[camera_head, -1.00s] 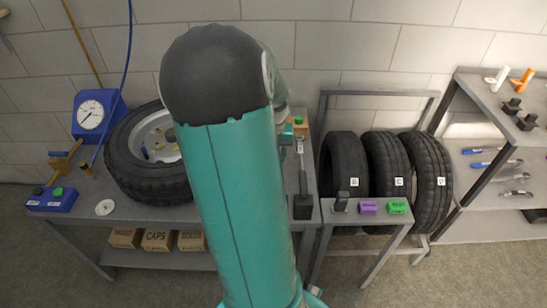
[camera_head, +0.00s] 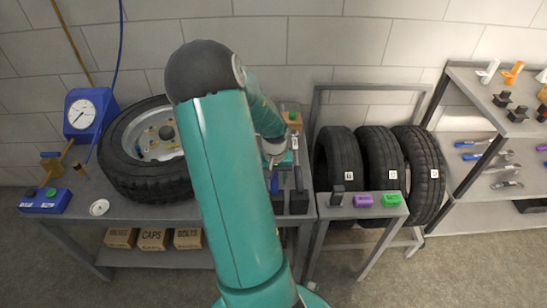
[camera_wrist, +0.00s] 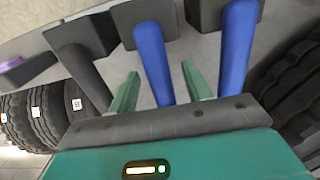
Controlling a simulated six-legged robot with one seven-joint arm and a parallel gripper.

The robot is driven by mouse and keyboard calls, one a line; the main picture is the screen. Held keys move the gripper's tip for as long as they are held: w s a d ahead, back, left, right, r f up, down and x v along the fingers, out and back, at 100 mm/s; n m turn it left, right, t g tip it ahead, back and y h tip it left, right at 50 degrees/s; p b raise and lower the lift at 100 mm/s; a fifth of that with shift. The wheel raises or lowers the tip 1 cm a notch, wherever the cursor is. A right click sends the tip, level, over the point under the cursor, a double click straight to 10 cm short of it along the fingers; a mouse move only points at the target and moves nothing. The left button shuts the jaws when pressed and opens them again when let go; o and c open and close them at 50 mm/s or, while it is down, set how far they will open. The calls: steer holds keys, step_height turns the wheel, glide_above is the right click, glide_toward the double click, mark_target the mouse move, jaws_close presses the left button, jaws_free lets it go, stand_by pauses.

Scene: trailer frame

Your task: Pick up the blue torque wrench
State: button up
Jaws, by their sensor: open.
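Two blue handles show in the wrist view: a middle blue handle (camera_wrist: 151,55) and a right blue handle (camera_wrist: 237,45). Each runs to a dark block; I cannot tell which belongs to the torque wrench. My gripper (camera_wrist: 160,70) is open, its two green fingers on either side of the middle handle, which does not look clamped. A dark handle (camera_wrist: 88,75) lies outside the left finger. In the head view, my gripper (camera_head: 280,160) is at the bench's right end above the dark blocks (camera_head: 298,202), with a blue handle (camera_head: 274,183) partly visible; my arm hides the rest.
A tyre (camera_head: 145,150) lies on the bench left of my arm. Tyres (camera_head: 380,160) stand in a rack to the right, behind a small stand with purple (camera_head: 362,201) and green (camera_head: 392,200) blocks. The right shelf holds blue-handled tools (camera_head: 470,156).

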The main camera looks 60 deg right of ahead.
step_height(320, 180, down, 2)
steer(key=shift+c, duration=0.4)
jaws_close()
steer(key=shift+d+r, duration=0.1)
steer(key=shift+r, duration=0.1)
